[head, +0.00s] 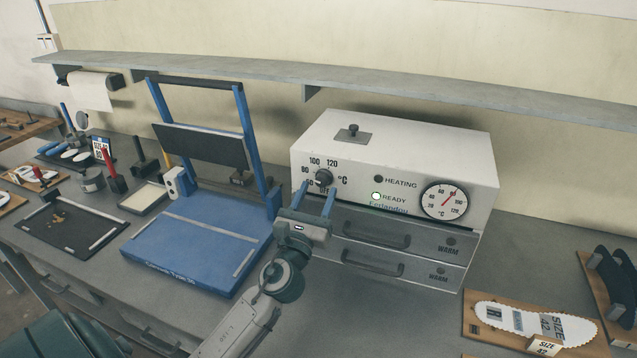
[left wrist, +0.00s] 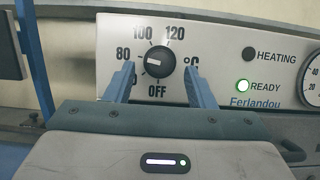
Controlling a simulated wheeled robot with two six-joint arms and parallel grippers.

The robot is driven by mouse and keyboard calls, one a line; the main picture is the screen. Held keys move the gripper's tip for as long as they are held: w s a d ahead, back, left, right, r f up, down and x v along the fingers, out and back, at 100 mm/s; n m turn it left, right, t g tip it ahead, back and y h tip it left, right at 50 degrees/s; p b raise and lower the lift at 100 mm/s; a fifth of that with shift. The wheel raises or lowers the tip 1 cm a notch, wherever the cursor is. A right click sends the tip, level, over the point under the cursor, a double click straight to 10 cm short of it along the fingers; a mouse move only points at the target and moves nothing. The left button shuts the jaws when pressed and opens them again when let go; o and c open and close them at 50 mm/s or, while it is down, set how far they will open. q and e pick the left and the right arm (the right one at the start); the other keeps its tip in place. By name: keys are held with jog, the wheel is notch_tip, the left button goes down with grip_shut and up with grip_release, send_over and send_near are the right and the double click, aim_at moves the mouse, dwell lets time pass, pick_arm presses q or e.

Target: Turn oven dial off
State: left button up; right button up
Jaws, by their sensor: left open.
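The oven (head: 400,135) is a white box with two grey drawers below, standing on the bench against the wall. Its black dial (head: 323,177) sits at the left of the front panel, ringed by temperature numbers and OFF at the bottom. My right gripper is not in view.
The READY lamp (head: 376,196) glows green; the HEATING lamp (head: 378,179) is dark. A round gauge (head: 444,201) is at the panel's right. A blue press (head: 195,250) stands left of the oven. A shelf (head: 330,75) runs above. An insole board (head: 530,326) lies at right.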

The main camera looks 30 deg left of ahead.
pick_arm(q)
jog(key=shift+x, duration=0.8)
jog(key=shift+c, duration=0.9)
jog(key=c, duration=0.8)
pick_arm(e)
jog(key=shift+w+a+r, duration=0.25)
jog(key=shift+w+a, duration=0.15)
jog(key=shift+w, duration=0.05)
